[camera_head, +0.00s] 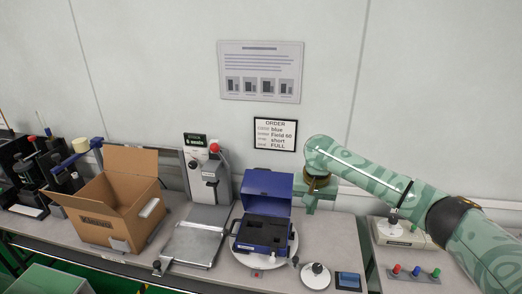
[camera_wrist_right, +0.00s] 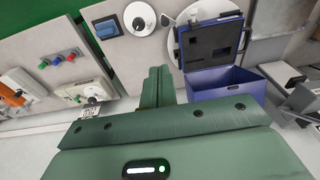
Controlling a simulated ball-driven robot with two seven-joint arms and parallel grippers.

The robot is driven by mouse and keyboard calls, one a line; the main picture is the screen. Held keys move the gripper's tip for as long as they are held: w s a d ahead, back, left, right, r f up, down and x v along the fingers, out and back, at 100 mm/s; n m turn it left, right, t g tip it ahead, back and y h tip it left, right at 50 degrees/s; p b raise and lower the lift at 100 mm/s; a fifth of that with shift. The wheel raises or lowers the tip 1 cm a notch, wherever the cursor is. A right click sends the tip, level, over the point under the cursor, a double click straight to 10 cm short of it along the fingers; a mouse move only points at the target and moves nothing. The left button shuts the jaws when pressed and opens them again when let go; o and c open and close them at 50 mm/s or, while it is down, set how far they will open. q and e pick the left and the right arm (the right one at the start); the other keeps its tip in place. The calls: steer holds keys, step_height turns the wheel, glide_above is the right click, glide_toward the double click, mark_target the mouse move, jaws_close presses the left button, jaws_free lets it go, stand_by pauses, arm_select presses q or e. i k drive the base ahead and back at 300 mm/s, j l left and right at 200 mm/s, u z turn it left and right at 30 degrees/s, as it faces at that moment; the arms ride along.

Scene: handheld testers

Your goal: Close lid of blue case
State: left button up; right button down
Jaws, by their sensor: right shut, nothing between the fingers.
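The blue case (camera_head: 262,232) stands open on a round light turntable, its dark lined compartments showing. Its lid (camera_head: 268,186) stands up at the back, towards the wall. My right gripper (camera_head: 300,188) is shut and empty at the lid's right edge; I cannot tell whether it touches. In the right wrist view, the shut fingers (camera_wrist_right: 159,84) are beside the blue lid (camera_wrist_right: 226,84), and the dark case interior (camera_wrist_right: 210,42) lies beyond it. My left gripper is not in view.
An open cardboard box (camera_head: 105,205) and a grey metal fixture (camera_head: 192,245) stand to the left. A button box (camera_head: 414,272) is farther right. An order card (camera_head: 275,134) hangs on the wall.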

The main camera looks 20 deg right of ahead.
mark_target(263, 190)
steer(key=i, duration=1.15)
